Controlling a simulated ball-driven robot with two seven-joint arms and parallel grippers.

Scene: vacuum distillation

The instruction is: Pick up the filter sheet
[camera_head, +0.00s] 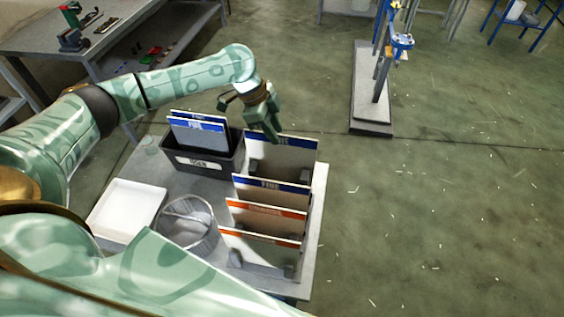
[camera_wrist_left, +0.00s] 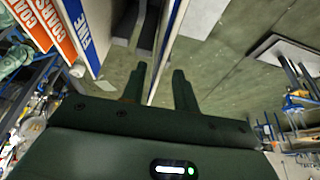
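Several filter sheets stand on edge in a rack on the grey table. The rearmost blue-banded sheet (camera_head: 283,153) is tall and pale. In front of it stand another blue-banded sheet (camera_head: 270,193) marked FINE and two orange-banded sheets (camera_head: 265,216). My left gripper (camera_head: 266,124) is at the upper left edge of the rearmost sheet. In the left wrist view, my left gripper (camera_wrist_left: 159,74) is open, with a thin blue-banded sheet edge (camera_wrist_left: 168,42) between its fingers and a gap beside it. My right gripper is not in view.
A dark bin (camera_head: 203,166) with a label holds blue-banded sheets left of the rack. A white tray (camera_head: 127,208) and a round clear vessel (camera_head: 188,222) stand in front. A workbench (camera_head: 105,42) is at the back left. The floor to the right is mostly clear.

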